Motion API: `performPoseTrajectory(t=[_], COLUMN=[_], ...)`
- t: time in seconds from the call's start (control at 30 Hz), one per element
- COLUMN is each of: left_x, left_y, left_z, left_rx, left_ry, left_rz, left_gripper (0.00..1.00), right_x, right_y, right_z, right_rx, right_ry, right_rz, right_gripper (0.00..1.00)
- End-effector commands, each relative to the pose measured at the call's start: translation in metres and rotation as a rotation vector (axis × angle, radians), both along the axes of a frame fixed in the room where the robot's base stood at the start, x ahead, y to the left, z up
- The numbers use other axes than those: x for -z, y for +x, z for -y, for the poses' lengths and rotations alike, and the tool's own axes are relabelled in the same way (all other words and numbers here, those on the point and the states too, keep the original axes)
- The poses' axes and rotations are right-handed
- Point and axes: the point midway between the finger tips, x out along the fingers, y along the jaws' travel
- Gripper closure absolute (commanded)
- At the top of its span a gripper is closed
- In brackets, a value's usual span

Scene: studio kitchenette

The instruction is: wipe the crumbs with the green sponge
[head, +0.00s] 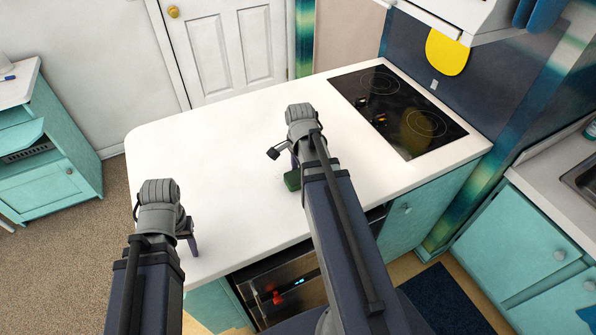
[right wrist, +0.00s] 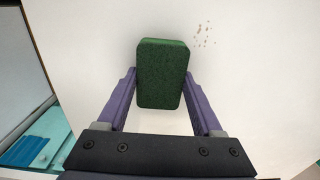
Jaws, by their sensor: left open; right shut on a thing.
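The green sponge (right wrist: 162,74) is between the two purple fingers of my right gripper (right wrist: 162,92) in the right wrist view, and the gripper is shut on it. In the head view the sponge (head: 292,180) shows partly, beside my right arm, at or just above the white counter. The crumbs (right wrist: 204,35) are small brown specks on the counter, up and to the right of the sponge in the right wrist view, apart from it. My left gripper (head: 190,240) is open over the counter's front left part, largely hidden by its wrist.
The white counter (head: 220,140) is mostly clear. A black cooktop (head: 400,110) is set in its right part. An oven (head: 285,285) is below the front edge. A sink counter (head: 560,160) stands at the far right.

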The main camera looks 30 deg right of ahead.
Motion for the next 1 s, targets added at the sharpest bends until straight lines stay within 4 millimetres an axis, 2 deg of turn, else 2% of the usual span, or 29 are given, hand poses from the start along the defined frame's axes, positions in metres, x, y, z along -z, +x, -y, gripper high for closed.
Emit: performPoseTrajectory(t=[0.03,0.23,0.8,1.0], left_x=[0.001,-0.006,-0.06,-0.06], left_y=[0.0,0.0,0.0,0.0], left_z=[0.0,0.0,0.0,0.0], left_rx=[0.0,0.0,0.0,0.0], left_ry=[0.0,0.0,0.0,0.0], left_rz=[0.0,0.0,0.0,0.0], left_gripper=[0.5,0.5,0.5,0.5], right_x=[0.001,-0.006,-0.06,-0.06], right_y=[-0.006,-0.006,-0.002,-0.002], right_z=[0.0,0.0,0.0,0.0], right_rx=[0.001,0.001,0.0,0.0], right_ry=[0.0,0.0,0.0,0.0], right_rz=[-0.012,-0.012,-0.007,-0.007], right_gripper=[0.77,0.77,0.77,0.77])
